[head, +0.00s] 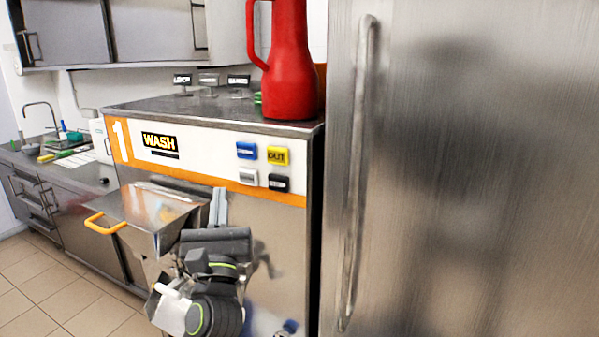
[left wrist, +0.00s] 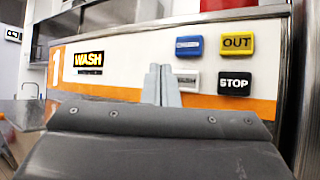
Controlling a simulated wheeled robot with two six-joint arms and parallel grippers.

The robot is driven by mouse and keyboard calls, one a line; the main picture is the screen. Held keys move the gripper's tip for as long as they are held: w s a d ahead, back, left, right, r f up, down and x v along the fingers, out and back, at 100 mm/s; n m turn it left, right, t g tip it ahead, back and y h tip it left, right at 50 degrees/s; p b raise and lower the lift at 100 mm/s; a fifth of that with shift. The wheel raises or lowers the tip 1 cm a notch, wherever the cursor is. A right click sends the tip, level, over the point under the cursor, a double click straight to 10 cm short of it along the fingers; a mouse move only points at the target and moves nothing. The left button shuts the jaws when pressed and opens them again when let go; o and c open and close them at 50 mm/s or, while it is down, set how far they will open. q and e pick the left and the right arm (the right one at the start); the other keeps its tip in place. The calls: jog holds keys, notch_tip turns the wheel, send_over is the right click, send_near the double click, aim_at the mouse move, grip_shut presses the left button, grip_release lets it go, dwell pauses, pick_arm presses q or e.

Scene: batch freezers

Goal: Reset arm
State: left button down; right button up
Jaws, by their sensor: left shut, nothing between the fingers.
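My left gripper (head: 218,200) is in front of the machine's steel front, its fingers together and empty, pointing up just under the orange stripe. In the left wrist view the two grey fingertips (left wrist: 161,75) stand side by side, left of the white button and in front of the white panel. My left arm and wrist show below it in the head view. The batch freezer (head: 280,218) has a "1 WASH" panel with a blue, a yellow OUT, a white and a black STOP button (left wrist: 235,84). My right gripper is not in view.
A steel hopper (head: 155,210) with an orange handle (head: 105,222) juts out left of my gripper. A red jug (head: 290,70) stands on the machine top. A steel fridge door (head: 470,170) with a long handle fills the right. A counter with a sink is at the far left.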

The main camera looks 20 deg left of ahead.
pick_arm(q)
jog(key=s+a+f+n+g+h, duration=0.1)
jog(key=s+f+n+g, duration=0.15)
jog(key=f+n, duration=0.45)
jog(key=s+a+f+n+g+h, duration=0.15)
jog(key=f+n+g, duration=0.25)
jog(key=f, duration=0.5)
jog(key=s+a+f+n+g+h, duration=0.1)
jog(key=s+a+f+n+g, duration=0.15)
jog(key=f+n, duration=0.45)
jog(key=s+d+f+n+g+h, duration=0.2)
jog(key=s+d+f+n+g, duration=0.15)
jog(key=s+f, duration=0.3)
jog(key=s+d+f+n+g+h, duration=0.25)
jog(key=s+f+n, duration=0.25)
jog(key=s, duration=0.3)
jog(key=s+d+f+n+g+h, duration=0.1)
jog(key=s+d+f+n+g, duration=0.1)
jog(key=s+f+n+g, duration=0.45)
notch_tip(320, 180, down, 24)
jog(key=a+m+t+b, duration=0.1)
jog(key=a+m, duration=0.1)
jog(key=s+d+f+h+b, duration=0.1)
jog(key=s+f, duration=1.4)
jog(key=f, duration=0.3)
jog(key=shift+s+f+g+b, duration=0.2)
jog(key=shift+s+g+b, duration=0.1)
jog(key=shift+g, duration=0.15)
